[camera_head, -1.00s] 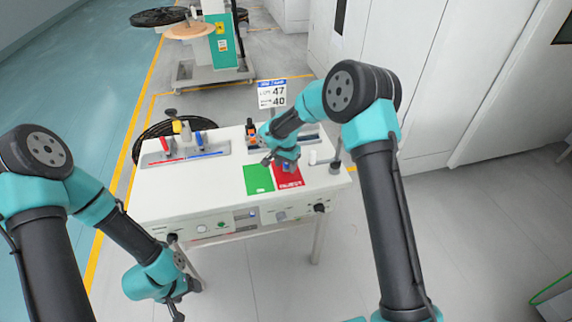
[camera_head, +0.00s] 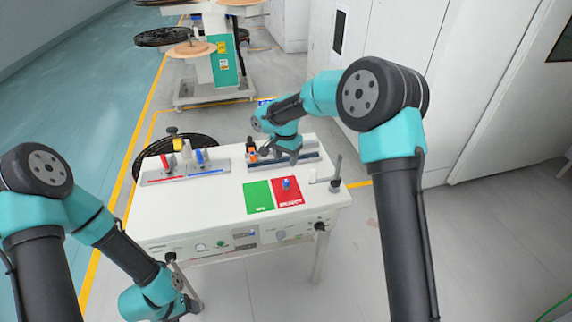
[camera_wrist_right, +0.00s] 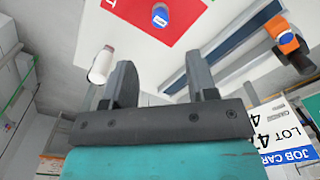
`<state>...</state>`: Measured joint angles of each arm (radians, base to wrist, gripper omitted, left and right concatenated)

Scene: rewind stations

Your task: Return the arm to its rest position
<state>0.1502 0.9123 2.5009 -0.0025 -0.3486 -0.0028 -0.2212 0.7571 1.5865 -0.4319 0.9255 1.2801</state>
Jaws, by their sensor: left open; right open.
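My right gripper (camera_head: 292,157) is above the back part of the white table (camera_head: 180,213), behind the red REJECT mat (camera_head: 289,198). In the right wrist view its two fingers (camera_wrist_right: 161,78) stand apart with nothing between them. A small blue-topped piece (camera_head: 287,184) stands on the red mat, apart from the gripper; it also shows in the right wrist view (camera_wrist_right: 159,15). My left gripper (camera_head: 187,309) hangs low in front of the table, at the bottom edge of the head view; its fingertips are hardly visible.
A green mat (camera_head: 258,197) lies left of the red one. A tray with red and blue handled pieces (camera_head: 186,175) is at the table's left. An orange-and-black item (camera_head: 251,149) and a grey rail are at the back. A dark post (camera_head: 337,170) stands at the right.

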